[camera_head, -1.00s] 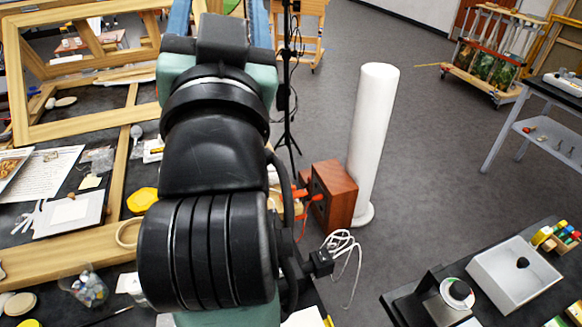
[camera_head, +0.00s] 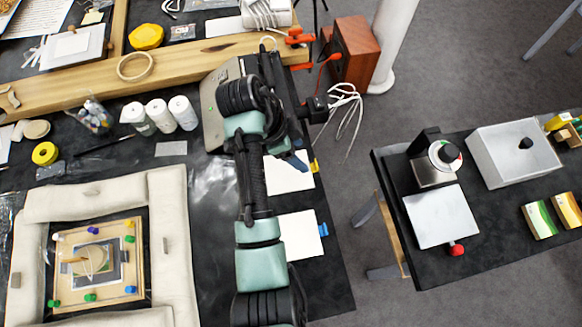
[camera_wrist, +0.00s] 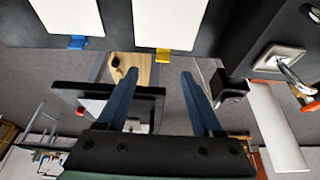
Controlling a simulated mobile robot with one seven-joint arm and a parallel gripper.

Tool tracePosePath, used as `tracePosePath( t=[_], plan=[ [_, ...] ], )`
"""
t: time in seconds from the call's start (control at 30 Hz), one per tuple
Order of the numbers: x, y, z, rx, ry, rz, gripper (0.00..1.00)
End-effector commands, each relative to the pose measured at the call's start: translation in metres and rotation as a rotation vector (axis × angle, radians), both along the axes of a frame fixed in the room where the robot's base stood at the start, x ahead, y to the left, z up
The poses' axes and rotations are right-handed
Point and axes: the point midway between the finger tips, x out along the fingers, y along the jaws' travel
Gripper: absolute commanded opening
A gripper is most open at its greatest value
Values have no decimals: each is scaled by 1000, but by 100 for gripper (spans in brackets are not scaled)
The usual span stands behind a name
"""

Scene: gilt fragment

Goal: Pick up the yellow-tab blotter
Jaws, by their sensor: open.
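The yellow-tab blotter (camera_head: 284,178) is a white sheet on the black table, partly hidden by my arm in the head view. Its yellow tab (camera_head: 314,166) sticks out at the table's right edge. In the wrist view the blotter (camera_wrist: 170,22) is at the top, with its yellow tab (camera_wrist: 162,55) just beyond my fingertips in the picture. My gripper (camera_wrist: 158,74) is open and empty, its two blue fingers apart. In the head view one blue finger of my gripper (camera_head: 292,163) overlaps the blotter. I cannot tell the height of the fingers above it.
A similar white blotter (camera_head: 300,236) with a blue tab (camera_head: 323,230) lies nearer the camera. A wooden box (camera_head: 352,52) and loose white cable (camera_head: 344,108) are behind. A second black table (camera_head: 490,255) stands to the right, across a floor gap.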

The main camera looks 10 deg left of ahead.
Motion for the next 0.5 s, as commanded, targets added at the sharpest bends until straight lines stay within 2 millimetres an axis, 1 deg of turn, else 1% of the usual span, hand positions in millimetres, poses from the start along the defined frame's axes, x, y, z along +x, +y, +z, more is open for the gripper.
tracePosePath(
  t=[0.03,0.1,0.2,0.37,0.5],
  plan=[
    [0,-4,-9,-1,5,-2,68],
    [3,-9,-19,0,2,-1,68],
    [5,-13,-31,1,0,0,68],
    [7,-15,-38,3,-2,2,68],
    [10,-21,-49,2,0,1,68]
  ],
)
